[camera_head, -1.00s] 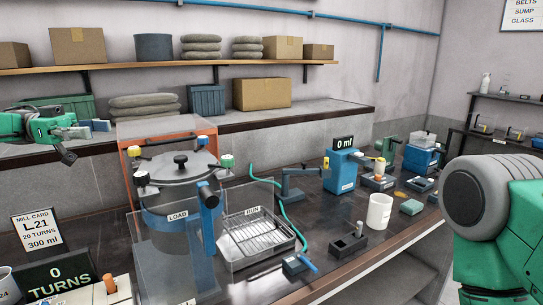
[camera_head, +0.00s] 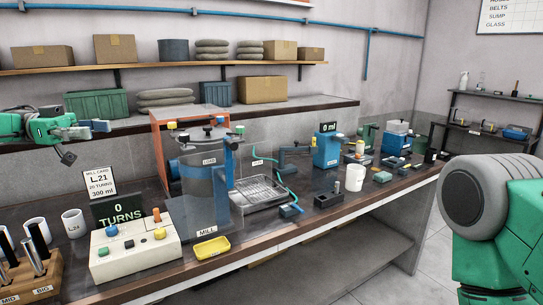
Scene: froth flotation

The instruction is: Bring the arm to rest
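My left gripper (camera_head: 86,139) is at the left side of the head view, held up in the air at about the height of the back ledge. Its fingers are spread, one with a blue-grey tip and one dark and lower, with nothing between them. My green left arm (camera_head: 35,126) comes in from the left edge. A green link and grey joint of my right arm (camera_head: 490,205) fill the right side. My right gripper is outside the picture.
The mill (camera_head: 206,195) stands behind a clear guard on the dark bench. In front are a control box (camera_head: 135,258), a yellow tray (camera_head: 212,248), white mugs (camera_head: 73,223) and a wooden rod rack (camera_head: 30,282). A white beaker (camera_head: 355,178) and a blue machine (camera_head: 327,150) stand further right.

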